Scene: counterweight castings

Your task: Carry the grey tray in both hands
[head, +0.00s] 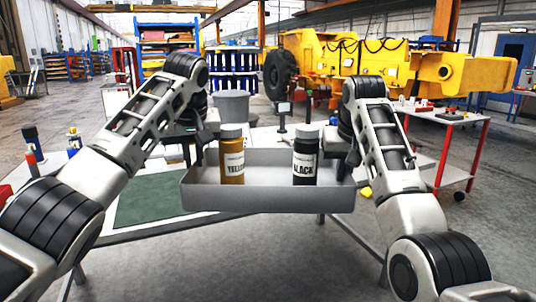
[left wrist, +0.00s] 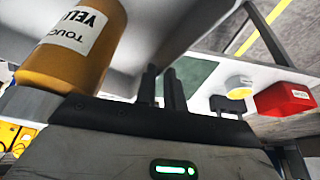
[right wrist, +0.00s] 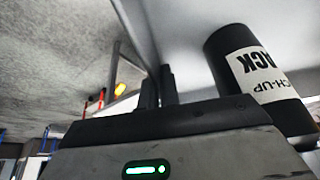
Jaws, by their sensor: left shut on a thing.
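The grey tray (head: 268,198) is held level in front of me, at the near side of the white table.
A green mat (head: 150,203) lies on the white table (head: 120,160) at left. Small bottles (head: 73,140) stand at its far left. A grey bin (head: 232,108) is behind the tray. A red-framed cart (head: 447,118) stands at right. The floor at front right is clear.

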